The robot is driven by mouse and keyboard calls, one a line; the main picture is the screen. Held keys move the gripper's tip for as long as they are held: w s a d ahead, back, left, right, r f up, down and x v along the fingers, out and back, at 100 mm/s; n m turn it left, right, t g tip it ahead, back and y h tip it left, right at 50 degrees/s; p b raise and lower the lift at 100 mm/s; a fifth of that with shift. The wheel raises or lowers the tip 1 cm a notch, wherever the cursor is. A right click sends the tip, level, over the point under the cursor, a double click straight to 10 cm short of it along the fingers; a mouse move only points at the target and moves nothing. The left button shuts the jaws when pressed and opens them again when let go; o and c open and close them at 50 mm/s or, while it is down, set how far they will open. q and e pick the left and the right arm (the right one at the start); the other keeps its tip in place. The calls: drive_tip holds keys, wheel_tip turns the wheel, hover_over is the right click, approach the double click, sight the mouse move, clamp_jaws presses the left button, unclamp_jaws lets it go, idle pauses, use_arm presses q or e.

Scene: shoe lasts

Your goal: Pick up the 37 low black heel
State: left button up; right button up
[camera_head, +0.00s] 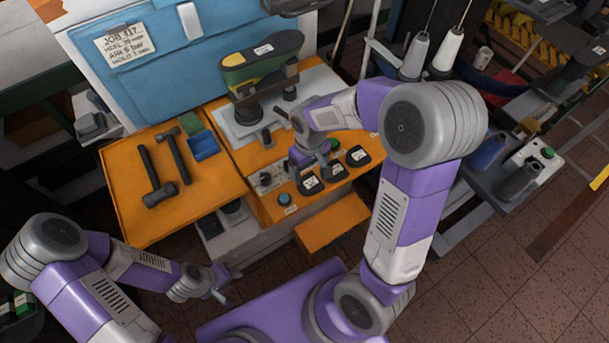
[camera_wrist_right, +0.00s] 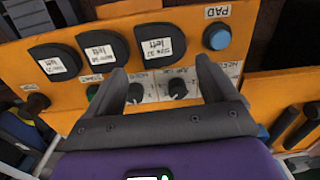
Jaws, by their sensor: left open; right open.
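Three black D-shaped heel pieces with white labels lie in a row on the orange panel. In the right wrist view they are the right one (camera_wrist_right: 166,45), the middle one (camera_wrist_right: 101,50) and the left one (camera_wrist_right: 54,63). The right one's label seems to read "37 left"; the others are unclear. In the head view the row runs from the near piece (camera_head: 310,182) to the far piece (camera_head: 358,156). My right gripper (camera_wrist_right: 164,74) is open and empty over the panel's knobs, just short of the right piece. My left gripper (camera_head: 220,284) is open, low and away from the panel.
A blue button (camera_wrist_right: 216,38) lies right of the heels in the wrist view. Small black knobs (camera_wrist_right: 178,89) sit between my right fingers. A green and yellow shoe upper (camera_head: 262,62) stands on a fixture behind. Hammers (camera_head: 157,180) lie on the left orange board.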

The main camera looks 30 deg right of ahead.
sight(308, 182)
wheel_tip(308, 182, down, 6)
drive_tip(key=shift+s+a+f+b, duration=0.1)
drive_tip(key=shift+a+f+b, duration=0.1)
drive_tip(key=shift+b, duration=0.6)
drive_tip(key=shift+c, duration=0.3)
drive_tip(key=c, duration=0.8)
drive_tip(key=shift+o, duration=0.2)
drive_tip(key=shift+r, duration=0.1)
